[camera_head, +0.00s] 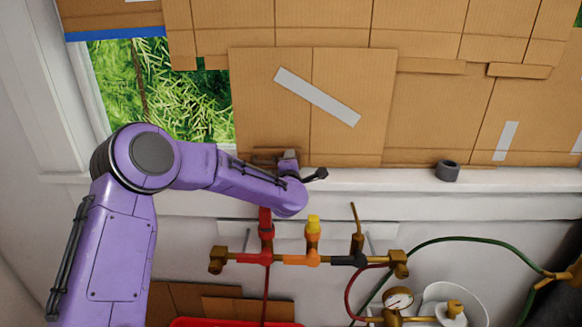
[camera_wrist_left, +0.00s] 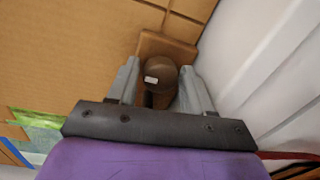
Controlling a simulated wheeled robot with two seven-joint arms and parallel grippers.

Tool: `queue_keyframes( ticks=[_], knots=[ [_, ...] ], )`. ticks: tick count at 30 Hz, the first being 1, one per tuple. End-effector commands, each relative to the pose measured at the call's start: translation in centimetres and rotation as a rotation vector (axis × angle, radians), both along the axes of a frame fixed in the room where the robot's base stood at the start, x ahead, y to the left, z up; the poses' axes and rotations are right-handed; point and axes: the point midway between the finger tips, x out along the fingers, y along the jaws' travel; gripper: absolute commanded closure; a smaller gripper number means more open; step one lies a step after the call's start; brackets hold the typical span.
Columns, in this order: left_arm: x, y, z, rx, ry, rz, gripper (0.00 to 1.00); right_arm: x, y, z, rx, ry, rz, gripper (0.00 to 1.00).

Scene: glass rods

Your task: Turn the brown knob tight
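The brown knob (camera_wrist_left: 161,72) shows in the left wrist view as a rounded dark brown piece with a small pale label, in front of a brown block (camera_wrist_left: 168,48). My left gripper (camera_wrist_left: 160,70) has one grey finger on each side of the knob. A narrow gap seems to show on both sides, so the fingers look open around it. In the head view my left gripper (camera_head: 287,158) is at the window sill, and my purple forearm and wrist hide most of the knob there. My right gripper is not in view.
Cardboard (camera_head: 430,110) covers most of the window behind the sill (camera_head: 380,180). Below are a pipe manifold (camera_head: 300,258) with coloured valves, a green hose (camera_head: 470,239) and a gauge (camera_head: 398,299).

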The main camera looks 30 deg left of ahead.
Motion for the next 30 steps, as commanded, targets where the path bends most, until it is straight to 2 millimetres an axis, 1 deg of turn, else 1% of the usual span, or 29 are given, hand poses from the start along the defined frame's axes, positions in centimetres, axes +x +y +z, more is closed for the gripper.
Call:
queue_keyframes(
  ticks=[2, 4, 9, 12, 15, 19, 30],
  knots=[
    [-0.7, -0.5, -0.1, 0.000, 0.000, -0.002, 0.50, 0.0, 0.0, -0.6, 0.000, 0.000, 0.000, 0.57],
    [-1.9, -1.3, -0.2, 0.000, 0.000, -0.003, 0.50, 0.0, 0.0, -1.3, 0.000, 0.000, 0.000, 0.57],
    [-5.5, -3.5, 0.0, 0.001, -0.002, -0.005, 0.50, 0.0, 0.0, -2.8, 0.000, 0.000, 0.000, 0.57],
    [-7.2, -4.5, 0.2, 0.001, -0.001, -0.003, 0.50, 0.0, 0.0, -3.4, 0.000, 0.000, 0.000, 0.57],
    [-8.3, -5.2, 0.4, 0.001, -0.001, -0.002, 0.50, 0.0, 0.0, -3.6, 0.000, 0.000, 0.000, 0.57],
    [-8.8, -5.4, 0.5, 0.000, 0.000, 0.000, 0.50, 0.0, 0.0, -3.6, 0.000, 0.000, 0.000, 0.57],
    [-8.8, -5.4, 0.5, 0.000, 0.001, 0.000, 0.50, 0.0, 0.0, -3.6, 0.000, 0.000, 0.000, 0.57]
  ],
)
